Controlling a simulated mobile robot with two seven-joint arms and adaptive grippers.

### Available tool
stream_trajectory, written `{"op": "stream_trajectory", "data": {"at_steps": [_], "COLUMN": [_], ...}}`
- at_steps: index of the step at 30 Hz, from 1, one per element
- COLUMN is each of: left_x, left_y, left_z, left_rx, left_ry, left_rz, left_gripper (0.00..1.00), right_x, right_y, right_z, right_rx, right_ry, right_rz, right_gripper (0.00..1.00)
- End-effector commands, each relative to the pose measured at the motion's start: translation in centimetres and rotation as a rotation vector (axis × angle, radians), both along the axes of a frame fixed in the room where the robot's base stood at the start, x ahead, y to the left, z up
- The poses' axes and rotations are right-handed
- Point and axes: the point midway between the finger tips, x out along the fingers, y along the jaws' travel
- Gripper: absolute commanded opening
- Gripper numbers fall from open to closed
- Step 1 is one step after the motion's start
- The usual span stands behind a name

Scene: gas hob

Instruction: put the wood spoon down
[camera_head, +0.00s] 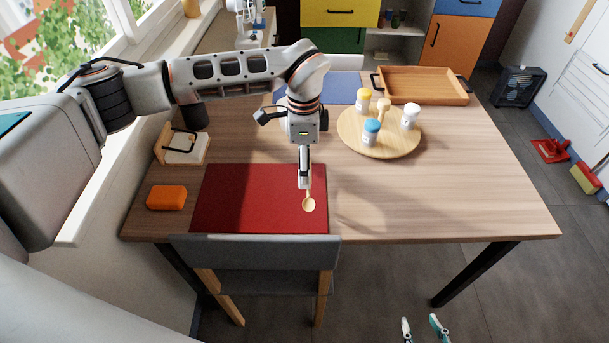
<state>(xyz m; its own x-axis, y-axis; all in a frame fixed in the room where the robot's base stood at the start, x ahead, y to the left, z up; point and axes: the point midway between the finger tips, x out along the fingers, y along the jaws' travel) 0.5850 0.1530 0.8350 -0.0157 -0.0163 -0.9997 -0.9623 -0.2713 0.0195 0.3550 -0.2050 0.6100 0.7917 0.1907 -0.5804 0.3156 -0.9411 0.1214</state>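The wood spoon (308,204) is at the right edge of the red placemat (245,199), its bowl toward the table's front edge. My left gripper (305,184) points down with its narrow fingers closed around the spoon's handle. The upper handle is hidden by the fingers. I cannot tell whether the bowl touches the mat or is just above it. My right gripper (422,330) is at the bottom of the view, in front of the table. Its two teal-tipped fingers are apart with nothing between them.
A round wooden board (352,141) holds several small jars, and a wooden tray (440,84) stands behind it. An orange block (167,198) and a napkin holder (186,150) are at the left. A chair (257,262) stands at the front. The table's right front is clear.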

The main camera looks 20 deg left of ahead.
Motion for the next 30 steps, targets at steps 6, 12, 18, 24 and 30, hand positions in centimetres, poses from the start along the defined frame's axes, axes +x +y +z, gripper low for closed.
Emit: {"op": "stream_trajectory", "data": {"at_steps": [6, 12, 18, 24, 30], "left_x": [-0.1, 0.0, 0.0, -0.1, -0.1], "left_y": [0.0, 0.0, 0.0, 0.0, 0.0], "left_z": [-2.7, -4.3, -4.2, -4.4, -4.5], "left_rx": [0.001, 0.0, 0.0, 0.0, 0.001], "left_ry": [0.004, 0.001, 0.001, 0.001, 0.001], "left_rz": [0.0, 0.0, 0.0, 0.0, 0.0], "left_gripper": [0.46, 0.46, 0.46, 0.79, 0.79], "right_x": [0.0, 0.1, 0.3, 0.3, 0.3], "right_y": [0.0, -0.1, -0.1, -0.1, -0.1], "right_z": [-0.2, -0.2, 0.1, 0.1, 0.0], "right_rx": [-0.001, -0.003, -0.003, -0.003, -0.003], "right_ry": [0.0, -0.004, -0.009, -0.009, -0.008], "right_rz": [0.0, 0.001, 0.0, 0.0, 0.0], "right_gripper": [0.4, 0.4, 0.4, 0.4, 0.4]}}
